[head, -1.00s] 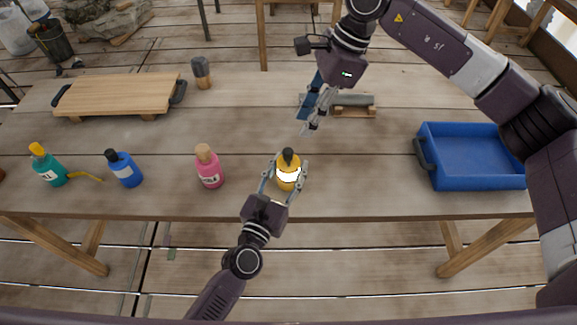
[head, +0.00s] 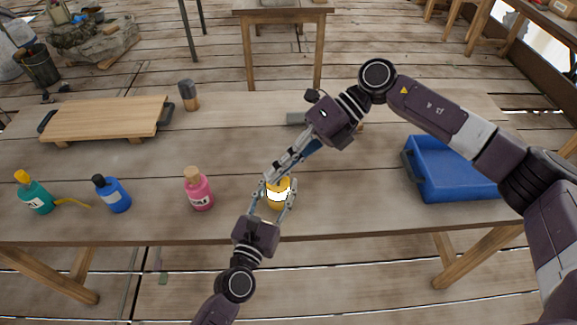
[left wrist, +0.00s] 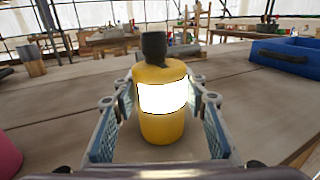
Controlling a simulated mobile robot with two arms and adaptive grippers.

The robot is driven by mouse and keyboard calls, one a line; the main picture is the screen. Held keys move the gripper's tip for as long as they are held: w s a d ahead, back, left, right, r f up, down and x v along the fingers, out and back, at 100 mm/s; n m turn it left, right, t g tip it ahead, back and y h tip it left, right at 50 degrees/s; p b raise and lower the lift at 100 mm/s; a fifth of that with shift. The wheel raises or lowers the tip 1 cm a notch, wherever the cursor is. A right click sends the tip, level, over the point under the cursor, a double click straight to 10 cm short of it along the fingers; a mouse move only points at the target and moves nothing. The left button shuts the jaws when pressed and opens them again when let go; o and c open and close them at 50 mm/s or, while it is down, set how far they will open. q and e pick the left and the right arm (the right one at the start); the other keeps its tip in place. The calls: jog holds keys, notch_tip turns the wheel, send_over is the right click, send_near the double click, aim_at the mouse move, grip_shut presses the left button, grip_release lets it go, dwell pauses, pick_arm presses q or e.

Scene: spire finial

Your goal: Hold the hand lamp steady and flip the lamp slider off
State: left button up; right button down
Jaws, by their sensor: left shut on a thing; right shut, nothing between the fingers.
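The hand lamp (head: 278,196) is a yellow cylinder with a bright glowing white band, upright near the table's front edge. In the left wrist view the lamp (left wrist: 162,125) has a dark top; I cannot make out the slider. My left gripper (head: 276,198) is shut on the lamp, one finger on each side; its fingers also show in the left wrist view (left wrist: 160,115). My right gripper (head: 271,178) is shut and empty, its tips at the lamp's top, hiding it in the head view. I cannot tell if they touch.
A pink bottle (head: 199,191), a blue bottle (head: 113,195) and a teal bottle (head: 35,195) stand to the left. A wooden board (head: 105,118) lies behind them near a dark-topped block (head: 189,96). A blue bin (head: 455,172) sits at right.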

jog(key=w+d+f+n+t+y, duration=0.2)
jog(key=d+n+t, duration=0.4)
jog(key=n, duration=0.6)
jog(key=w+d+f+n+t+y, duration=0.3)
jog(key=w+d+f+n+t, duration=0.2)
jog(key=n, duration=0.6)
jog(key=shift+d+f+n+t+y, duration=0.35)
jog(key=shift+d+f+t, duration=0.25)
jog(key=shift+f+t, duration=0.3)
jog(key=shift+w+r, duration=0.1)
